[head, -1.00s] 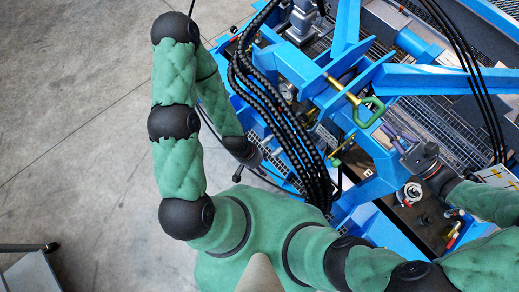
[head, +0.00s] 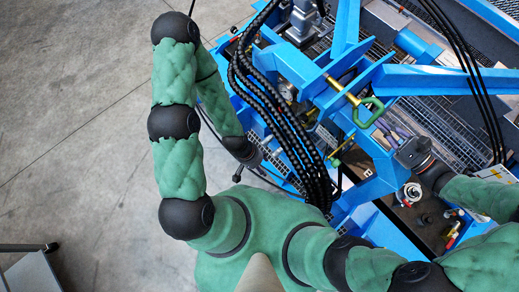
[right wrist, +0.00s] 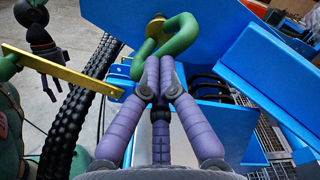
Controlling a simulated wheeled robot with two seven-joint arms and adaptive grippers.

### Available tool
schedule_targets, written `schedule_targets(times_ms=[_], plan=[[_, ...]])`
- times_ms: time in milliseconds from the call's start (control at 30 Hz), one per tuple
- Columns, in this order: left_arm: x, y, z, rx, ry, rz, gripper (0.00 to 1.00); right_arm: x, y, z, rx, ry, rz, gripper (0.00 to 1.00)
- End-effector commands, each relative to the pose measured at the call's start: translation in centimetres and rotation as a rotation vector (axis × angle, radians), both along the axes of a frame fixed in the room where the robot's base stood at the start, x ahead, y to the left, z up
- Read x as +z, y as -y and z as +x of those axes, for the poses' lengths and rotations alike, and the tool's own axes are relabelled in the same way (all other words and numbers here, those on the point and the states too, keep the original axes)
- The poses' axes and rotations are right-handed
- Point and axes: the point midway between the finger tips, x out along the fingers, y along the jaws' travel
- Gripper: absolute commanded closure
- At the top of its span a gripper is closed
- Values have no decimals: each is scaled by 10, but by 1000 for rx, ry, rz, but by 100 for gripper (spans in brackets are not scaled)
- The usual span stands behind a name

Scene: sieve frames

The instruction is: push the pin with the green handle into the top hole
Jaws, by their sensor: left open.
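The pin has a brass shaft (head: 342,89) and a green loop handle (head: 368,112). It lies at the blue frame's upper bracket (head: 330,100); how deep it sits in the hole is hidden. In the right wrist view the green handle (right wrist: 178,37) is just beyond my fingertips. My right gripper (head: 381,123) has its purple fingers together at the handle's lower right side; in the right wrist view the fingertips (right wrist: 159,60) overlap the handle. I cannot tell if they touch it. My left gripper (head: 262,167) is open, low beside the black hoses, away from the pin.
Thick black hoses (head: 285,110) run down left of the pin. A yellow bar (right wrist: 65,70) crosses the left of the right wrist view. A blue beam (head: 440,80) extends right above my right arm. Open concrete floor (head: 80,120) lies at the left.

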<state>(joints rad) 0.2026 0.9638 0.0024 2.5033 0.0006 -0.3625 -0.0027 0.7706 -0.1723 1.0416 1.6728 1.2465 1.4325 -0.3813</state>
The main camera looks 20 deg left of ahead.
Motion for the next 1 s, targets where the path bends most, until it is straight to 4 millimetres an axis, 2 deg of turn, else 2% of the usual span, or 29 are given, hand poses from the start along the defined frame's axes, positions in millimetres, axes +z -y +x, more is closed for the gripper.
schedule_targets(times_ms=[500,1000], plan=[[1,0,0,0,0,0,44,0,-10,6,1,-2,1,100],[1,0,0,0,0,0,44,0,-11,6,1,-2,0,100]])
